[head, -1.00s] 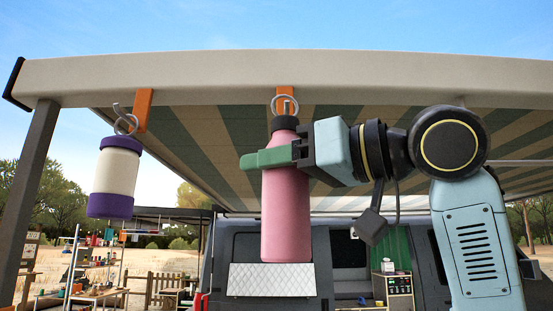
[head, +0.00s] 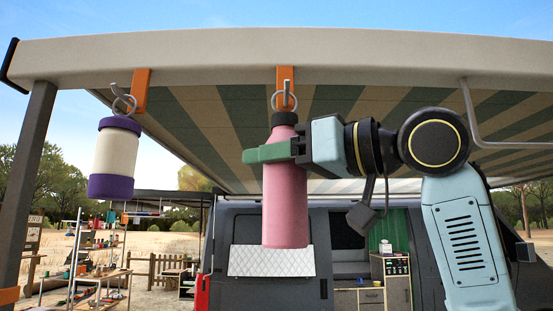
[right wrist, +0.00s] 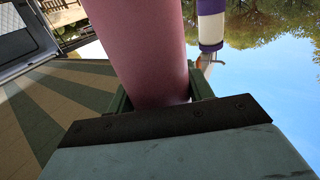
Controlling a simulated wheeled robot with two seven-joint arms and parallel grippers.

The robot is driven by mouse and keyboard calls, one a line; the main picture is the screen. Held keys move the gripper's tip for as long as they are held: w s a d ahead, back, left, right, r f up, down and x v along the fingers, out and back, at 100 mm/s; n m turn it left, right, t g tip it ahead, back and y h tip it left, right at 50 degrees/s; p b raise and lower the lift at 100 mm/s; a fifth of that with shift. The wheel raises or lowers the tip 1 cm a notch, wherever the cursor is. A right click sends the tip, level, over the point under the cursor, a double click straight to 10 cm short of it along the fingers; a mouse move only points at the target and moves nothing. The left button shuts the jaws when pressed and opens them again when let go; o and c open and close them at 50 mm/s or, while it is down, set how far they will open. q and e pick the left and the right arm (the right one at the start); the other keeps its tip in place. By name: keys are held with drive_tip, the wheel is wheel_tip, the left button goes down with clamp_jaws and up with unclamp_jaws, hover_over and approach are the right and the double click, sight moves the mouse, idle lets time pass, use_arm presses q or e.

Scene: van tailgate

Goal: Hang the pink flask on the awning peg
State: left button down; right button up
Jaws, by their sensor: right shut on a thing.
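The pink flask (head: 285,205) hangs upright in my right gripper (head: 270,152), which is shut around its upper body. It has a dark cap with a grey ring (head: 276,101) on top. The awning peg, a grey hook (head: 286,90) below an orange bracket (head: 285,74), overlaps the ring in the head view. I cannot tell whether the ring is around the hook or just in front of or behind it. In the right wrist view, the flask (right wrist: 140,45) lies between the green fingers (right wrist: 195,85). My left gripper is not in view.
A white and purple flask (head: 115,158) hangs from another orange-bracketed hook (head: 141,90) to the left. The pale awning beam (head: 400,58) runs across above. A white quilted panel (head: 271,262) shows below the pink flask, with the van (head: 240,235) behind. There is open air between the two flasks.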

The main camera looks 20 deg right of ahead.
drive_tip(key=o, duration=1.2)
drive_tip(key=b+v, duration=0.4)
drive_tip(key=v, duration=0.9)
drive_tip(key=shift+s+d, duration=0.2)
